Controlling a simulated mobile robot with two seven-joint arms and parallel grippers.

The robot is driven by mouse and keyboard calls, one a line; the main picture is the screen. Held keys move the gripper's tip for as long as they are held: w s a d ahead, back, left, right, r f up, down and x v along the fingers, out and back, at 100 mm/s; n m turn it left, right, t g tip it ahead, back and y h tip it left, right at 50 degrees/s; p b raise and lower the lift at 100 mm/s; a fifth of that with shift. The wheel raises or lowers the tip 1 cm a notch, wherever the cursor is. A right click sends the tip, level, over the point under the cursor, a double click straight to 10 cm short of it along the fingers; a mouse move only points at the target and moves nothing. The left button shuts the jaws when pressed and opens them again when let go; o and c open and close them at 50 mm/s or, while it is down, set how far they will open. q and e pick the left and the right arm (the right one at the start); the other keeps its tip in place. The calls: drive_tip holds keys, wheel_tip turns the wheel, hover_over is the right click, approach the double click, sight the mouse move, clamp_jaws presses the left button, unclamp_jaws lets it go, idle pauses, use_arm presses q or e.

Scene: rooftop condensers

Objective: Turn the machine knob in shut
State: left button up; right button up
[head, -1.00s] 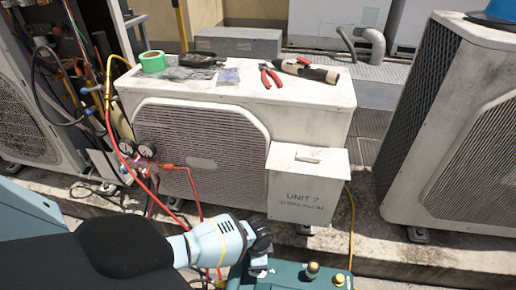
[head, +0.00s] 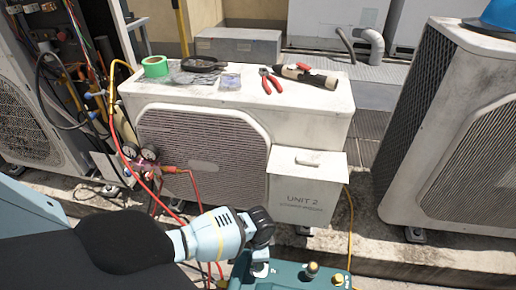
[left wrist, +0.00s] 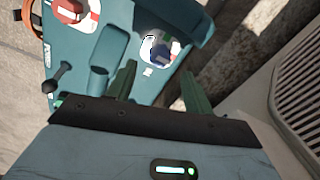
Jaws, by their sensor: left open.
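The teal machine (head: 290,274) stands at the bottom of the head view, cut off by the frame edge. In the left wrist view its panel (left wrist: 112,38) carries a blue knob (left wrist: 160,50) on a white round dial and a red knob (left wrist: 70,8) on another dial, at the top edge. My left gripper (left wrist: 160,72) is open, its two fingers pointing at the panel, with the blue knob just beyond and between the fingertips; contact cannot be told. In the head view my left gripper (head: 262,246) hangs over the machine's left part and hides some of it. Knob labels are unreadable.
Another condenser (head: 460,130) stands at right.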

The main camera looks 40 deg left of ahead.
use_arm(q)
wheel_tip(320, 180, up, 2)
drive_tip(key=shift+r+p, duration=0.2)
drive_tip(key=shift+p, duration=0.15)
use_arm(e)
drive_tip(key=shift+w+a+r, duration=0.2)
drive_tip(key=shift+w+r, duration=0.3)
use_arm(q)
drive_tip(key=shift+s, duration=0.1)
use_arm(e)
drive_tip(key=shift+s, duration=0.15)
